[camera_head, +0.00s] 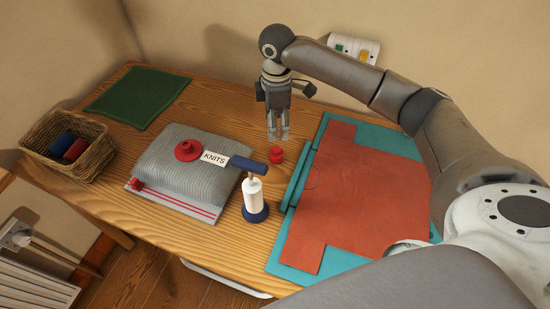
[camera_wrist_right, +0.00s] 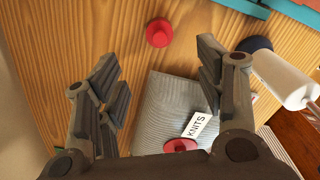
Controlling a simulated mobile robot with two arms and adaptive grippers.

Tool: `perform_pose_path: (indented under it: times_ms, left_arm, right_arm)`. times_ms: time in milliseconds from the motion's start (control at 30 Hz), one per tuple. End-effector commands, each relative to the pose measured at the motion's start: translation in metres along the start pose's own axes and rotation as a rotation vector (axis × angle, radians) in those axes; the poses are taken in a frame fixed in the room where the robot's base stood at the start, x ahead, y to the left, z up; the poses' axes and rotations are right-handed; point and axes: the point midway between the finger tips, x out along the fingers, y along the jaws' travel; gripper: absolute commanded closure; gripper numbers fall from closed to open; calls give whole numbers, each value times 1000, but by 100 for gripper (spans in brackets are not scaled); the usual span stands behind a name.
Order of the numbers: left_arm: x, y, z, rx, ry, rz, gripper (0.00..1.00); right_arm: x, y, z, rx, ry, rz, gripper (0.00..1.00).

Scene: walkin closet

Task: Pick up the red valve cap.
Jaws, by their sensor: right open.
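The small red cap (camera_head: 276,155) stands on the wooden table, between the grey knit bundle and the teal board. In the right wrist view the red cap (camera_wrist_right: 160,33) lies ahead of the fingers, near the top of the picture. My right gripper (camera_head: 279,134) points down above the cap, apart from it. In the wrist view my right gripper (camera_wrist_right: 160,78) is open with nothing between its fingers. My left gripper is in neither view.
The grey knit bundle (camera_head: 196,180) carries a red round valve (camera_head: 188,150) and a KNITS label. A white and blue pump (camera_head: 253,196) stands close by. A basket (camera_head: 93,133), green cloth (camera_head: 138,96) and teal board (camera_head: 277,252) are around.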

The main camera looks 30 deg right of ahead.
Motion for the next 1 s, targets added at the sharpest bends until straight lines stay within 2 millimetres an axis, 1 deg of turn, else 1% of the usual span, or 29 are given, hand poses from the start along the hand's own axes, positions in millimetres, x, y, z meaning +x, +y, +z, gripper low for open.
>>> perform_pose_path:
  times_ms: [33, 100, 167, 267, 500, 633, 767, 900, 1000]
  left_arm:
    - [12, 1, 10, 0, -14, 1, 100]
    - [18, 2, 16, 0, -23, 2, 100]
    - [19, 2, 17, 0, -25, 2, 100]
    - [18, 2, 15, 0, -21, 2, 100]
    - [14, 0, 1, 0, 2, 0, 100]
    - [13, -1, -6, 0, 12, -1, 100]
    - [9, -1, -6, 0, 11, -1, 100]
    - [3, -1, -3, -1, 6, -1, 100]
    - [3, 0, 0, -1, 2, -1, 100]
  right_arm:
    - [12, 0, 0, 0, 0, 0, 37]
    - [18, 0, 0, 0, 0, 0, 37]
    - [20, 0, 0, 0, 0, 0, 37]
    - [28, 0, 0, 1, -1, -3, 37]
    - [64, 0, 0, 0, -1, -3, 37]
    - [74, 0, 0, 1, -1, -1, 37]
    - [85, 0, 1, 1, -2, -2, 37]
    - [107, 0, 1, 0, -2, -3, 37]
    - [120, 0, 1, 1, -1, -2, 37]
